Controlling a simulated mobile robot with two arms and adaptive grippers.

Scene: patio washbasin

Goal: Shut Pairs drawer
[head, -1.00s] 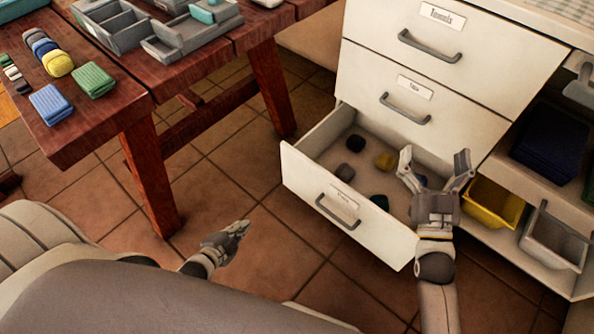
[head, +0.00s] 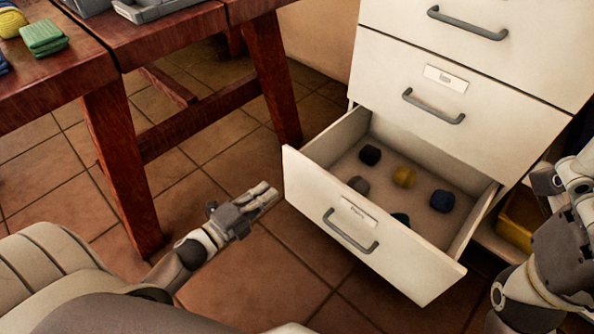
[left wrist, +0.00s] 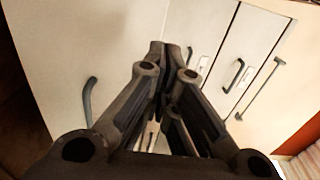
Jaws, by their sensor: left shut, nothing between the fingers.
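The Pairs drawer (head: 335,205) is the bottom drawer of a white cabinet and stands pulled out, with a grey handle (head: 350,235) and a small label on its front. My right gripper (head: 562,178) is open at the right edge, right of the drawer.
Two shut drawers, the middle one (head: 435,115) and one above it, sit over the open drawer. A red wooden table (head: 75,85) with trays and folded cloths stands at left. A yellow bin (head: 518,222) sits at right. Tiled floor is clear left of the drawer.

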